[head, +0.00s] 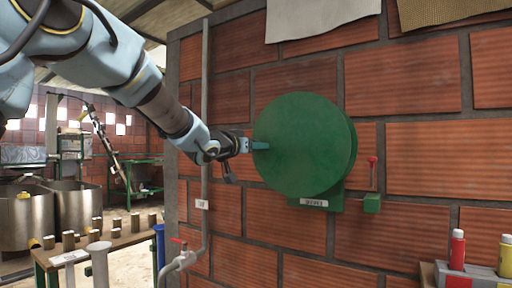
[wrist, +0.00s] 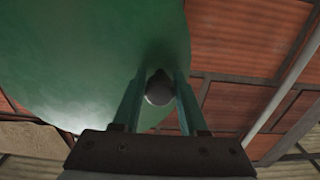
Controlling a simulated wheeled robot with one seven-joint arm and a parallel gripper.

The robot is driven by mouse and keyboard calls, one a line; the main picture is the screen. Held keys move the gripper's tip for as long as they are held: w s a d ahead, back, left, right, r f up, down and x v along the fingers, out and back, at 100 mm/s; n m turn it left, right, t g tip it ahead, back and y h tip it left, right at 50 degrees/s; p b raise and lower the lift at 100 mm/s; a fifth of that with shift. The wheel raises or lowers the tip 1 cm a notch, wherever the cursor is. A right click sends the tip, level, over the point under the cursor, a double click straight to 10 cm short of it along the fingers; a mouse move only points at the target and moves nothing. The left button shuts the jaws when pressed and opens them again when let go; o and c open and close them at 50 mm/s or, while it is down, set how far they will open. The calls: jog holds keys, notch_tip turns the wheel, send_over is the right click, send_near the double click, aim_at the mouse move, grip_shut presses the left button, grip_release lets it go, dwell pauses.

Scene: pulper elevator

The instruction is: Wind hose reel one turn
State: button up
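The hose reel is a large round green disc (head: 305,143) on the brick wall, and its green face also fills the upper left of the wrist view (wrist: 85,60). A small dark round knob (wrist: 160,88) stands out from the reel's face near its edge. My gripper (head: 260,146) reaches in from the left, at the left part of the disc. In the wrist view its two teal fingers (wrist: 161,90) lie on either side of the knob and appear to touch it. The knob is hidden behind the fingers in the head view.
A green valve box with a red lever (head: 372,190) is right of the reel. A grey pipe with a red-handled tap (head: 182,258) runs down the wall at left. A bottle tray (head: 450,270) is at lower right. A bench (head: 125,240) with several cylinders stands lower left.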

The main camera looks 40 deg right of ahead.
grip_shut()
dwell(1.0)
